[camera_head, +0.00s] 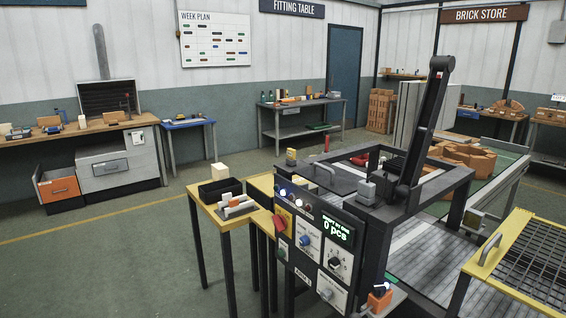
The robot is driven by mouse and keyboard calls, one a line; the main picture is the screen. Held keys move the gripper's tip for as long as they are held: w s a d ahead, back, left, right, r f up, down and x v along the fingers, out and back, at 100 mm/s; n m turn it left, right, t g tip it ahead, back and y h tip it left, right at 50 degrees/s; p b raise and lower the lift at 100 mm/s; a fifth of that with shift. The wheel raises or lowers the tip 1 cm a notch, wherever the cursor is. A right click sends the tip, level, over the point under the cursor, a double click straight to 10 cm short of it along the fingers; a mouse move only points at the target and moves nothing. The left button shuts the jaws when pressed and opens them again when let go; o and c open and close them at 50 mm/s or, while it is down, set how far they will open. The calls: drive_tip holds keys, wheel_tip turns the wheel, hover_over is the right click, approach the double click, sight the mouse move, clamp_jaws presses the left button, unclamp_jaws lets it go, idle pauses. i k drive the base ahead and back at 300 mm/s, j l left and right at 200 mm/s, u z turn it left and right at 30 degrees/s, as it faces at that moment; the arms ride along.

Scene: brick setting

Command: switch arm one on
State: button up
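A control panel (318,262) stands on the front of a dark machine frame in the middle of the picture. Its display (337,228) has green text that includes "0 pcs". Below it are a blue knob (305,240), a black dial (335,264) and a grey knob (326,295). Small lamps, some lit white, line the panel's top edge. The small labels are too blurred to read surely. A dark jointed arm (427,120) rises above the frame. I cannot see my gripper.
A yellow-topped table (228,217) with a black bin (220,190) stands left of the panel. A yellow-framed grating (530,262) is at right. An orange part (379,299) sits by the panel's lower right corner. The floor (120,270) at left is clear.

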sight(279, 222)
drive_tip(key=i+j, duration=0.75)
drive_tip(key=j, duration=0.15)
